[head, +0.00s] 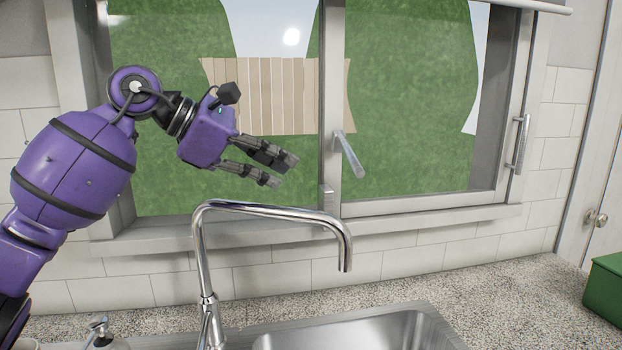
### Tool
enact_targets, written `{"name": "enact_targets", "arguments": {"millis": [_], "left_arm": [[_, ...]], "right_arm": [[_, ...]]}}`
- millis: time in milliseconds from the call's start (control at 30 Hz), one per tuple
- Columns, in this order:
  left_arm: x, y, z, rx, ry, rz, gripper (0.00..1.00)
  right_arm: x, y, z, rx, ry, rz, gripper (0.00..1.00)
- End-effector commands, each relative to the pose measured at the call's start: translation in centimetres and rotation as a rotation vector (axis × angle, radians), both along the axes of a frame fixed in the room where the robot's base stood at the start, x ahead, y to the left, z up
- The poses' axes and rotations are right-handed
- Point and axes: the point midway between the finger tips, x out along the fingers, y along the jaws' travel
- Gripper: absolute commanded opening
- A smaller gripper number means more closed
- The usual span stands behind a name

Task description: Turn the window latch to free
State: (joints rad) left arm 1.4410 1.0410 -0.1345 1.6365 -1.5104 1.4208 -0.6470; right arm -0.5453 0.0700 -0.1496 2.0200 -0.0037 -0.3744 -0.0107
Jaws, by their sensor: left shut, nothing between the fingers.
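The window latch (350,156) is a grey lever on the window's middle upright. It slants down and to the right from its pivot. The window (330,100) has two panes in a grey frame. My left gripper (281,170) is in front of the left pane, to the left of the latch and apart from it. It is shut and empty, with its fingers pointing right and slightly down. My right gripper is not in view.
A tall chrome tap (270,210) rises below the window, beneath my left gripper. A steel sink (370,332) sits in the speckled counter (500,285). A vertical handle (521,143) is on the window's right edge. A green box (605,288) stands at the right.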

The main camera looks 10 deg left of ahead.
Motion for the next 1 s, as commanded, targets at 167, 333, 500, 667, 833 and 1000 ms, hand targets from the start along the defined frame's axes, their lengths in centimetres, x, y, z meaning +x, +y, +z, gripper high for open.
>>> {"name": "enact_targets", "arguments": {"millis": [167,333,500,667,833,1000], "left_arm": [[0.9,-1.9,-0.8,-0.002,-0.002,-0.004,0.00],[2.5,-4.6,-2.7,-0.003,-0.002,-0.004,0.00],[4.0,-7.2,-4.6,-0.003,-0.002,-0.003,0.00],[3.5,-8.0,-2.0,-0.001,-0.010,-0.002,0.00],[3.2,-8.4,-1.1,0.000,-0.006,-0.001,0.00],[3.2,-8.4,-1.1,0.000,-0.004,0.000,0.00]], "right_arm": [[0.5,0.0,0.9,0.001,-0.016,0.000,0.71],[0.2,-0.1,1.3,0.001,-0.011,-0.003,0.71],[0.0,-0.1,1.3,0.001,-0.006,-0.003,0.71],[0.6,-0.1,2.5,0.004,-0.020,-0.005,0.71],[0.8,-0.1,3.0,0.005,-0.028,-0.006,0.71],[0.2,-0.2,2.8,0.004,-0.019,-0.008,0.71]]}}
